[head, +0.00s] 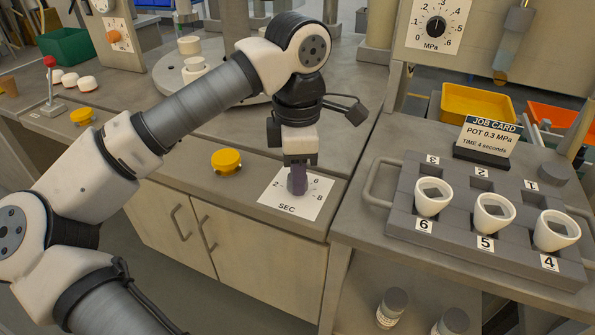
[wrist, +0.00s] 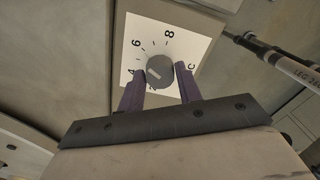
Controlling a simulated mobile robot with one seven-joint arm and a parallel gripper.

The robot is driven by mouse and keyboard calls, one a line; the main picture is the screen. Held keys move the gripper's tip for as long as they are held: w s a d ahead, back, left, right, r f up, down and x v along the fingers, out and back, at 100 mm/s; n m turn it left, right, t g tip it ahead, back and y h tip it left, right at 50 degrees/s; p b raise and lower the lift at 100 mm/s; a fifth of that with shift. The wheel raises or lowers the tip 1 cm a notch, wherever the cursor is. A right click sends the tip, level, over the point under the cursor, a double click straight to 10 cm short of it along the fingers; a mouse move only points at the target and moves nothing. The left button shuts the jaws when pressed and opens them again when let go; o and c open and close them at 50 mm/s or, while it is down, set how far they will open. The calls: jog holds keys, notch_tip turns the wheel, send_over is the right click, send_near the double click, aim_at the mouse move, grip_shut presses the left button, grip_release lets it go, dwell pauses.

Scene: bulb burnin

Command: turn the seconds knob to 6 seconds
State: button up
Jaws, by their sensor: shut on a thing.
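The dial plate (wrist: 186,42) shows 4, 6 and 8, with 2 partly hidden. The knob's pale mark points to the lower left, seemingly between 2 and 4; the exact reading is unclear.
A yellow button (head: 226,161) stands left of the dial. A job card (head: 487,138) reads pot 0.3 MPa, time 4 seconds. On the right bench, a grey rack (head: 463,237) holds white cups. A pressure dial (head: 437,25) is at the upper right.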

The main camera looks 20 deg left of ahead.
jog(key=shift+m, duration=0.3)
jog(key=o, duration=1)
jog(key=shift+r, duration=0.1)
notch_tip(320, 180, up, 14)
jog(key=shift+f+p, duration=0.15)
jog(key=shift+p, duration=0.65)
